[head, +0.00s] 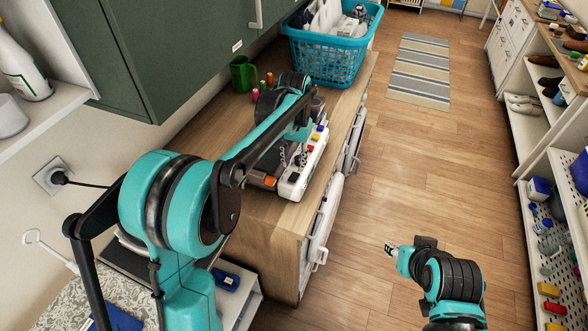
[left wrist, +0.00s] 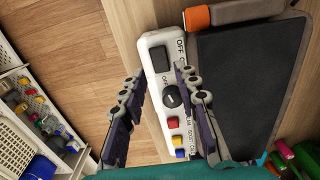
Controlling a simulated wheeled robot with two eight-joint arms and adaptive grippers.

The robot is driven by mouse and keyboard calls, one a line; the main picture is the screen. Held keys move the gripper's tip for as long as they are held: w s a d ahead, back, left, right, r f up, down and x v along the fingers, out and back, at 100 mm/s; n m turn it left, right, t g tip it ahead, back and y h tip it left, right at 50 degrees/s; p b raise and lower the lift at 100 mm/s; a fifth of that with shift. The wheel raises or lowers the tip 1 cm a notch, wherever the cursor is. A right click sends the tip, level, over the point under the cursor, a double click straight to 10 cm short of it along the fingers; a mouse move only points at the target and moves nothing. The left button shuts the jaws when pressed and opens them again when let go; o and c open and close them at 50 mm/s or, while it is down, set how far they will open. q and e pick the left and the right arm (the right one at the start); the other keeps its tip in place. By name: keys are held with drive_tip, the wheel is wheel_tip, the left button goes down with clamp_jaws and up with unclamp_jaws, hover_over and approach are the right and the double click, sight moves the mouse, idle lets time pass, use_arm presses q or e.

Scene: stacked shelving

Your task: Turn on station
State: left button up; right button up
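The station is a white control panel (head: 290,188) beside a dark flat plate (left wrist: 245,80), on the wooden counter. In the left wrist view its panel (left wrist: 150,40) carries a black switch (left wrist: 159,59) with OFF lettering beside it. A round black knob (left wrist: 171,96), a red button (left wrist: 173,123) and a yellow button (left wrist: 178,141) follow along it. My left gripper (left wrist: 158,75) is open and empty, its fingers apart over the panel near the switch and knob. In the head view my left arm hides part of the station. My right gripper (head: 390,248) hangs over the floor, small, finger gap unclear.
A turquoise basket (head: 328,60) stands at the counter's far end. A green mug (head: 243,74) and small coloured spools (head: 262,84) stand near the wall. A green cabinet (head: 170,50) overhangs the counter. An orange-ended handle (left wrist: 197,18) lies beside the panel. Floor on the right is clear.

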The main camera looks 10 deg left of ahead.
sight(294, 177)
use_arm(q)
wheel_tip(294, 177, up, 7)
idle(0.3)
drive_tip(key=shift+r, duration=0.1)
drive_tip(key=s+a+n+t+b, duration=0.15)
drive_tip(key=s+a+t, duration=0.25)
drive_tip(key=s, duration=1)
drive_tip(key=s+a+f+t+b, duration=0.1)
drive_tip(key=s+a+f+t, duration=0.1)
drive_tip(key=s+f, duration=0.7)
drive_tip(key=shift+s+n+t+b, duration=0.35)
drive_tip(key=shift+t, duration=0.25)
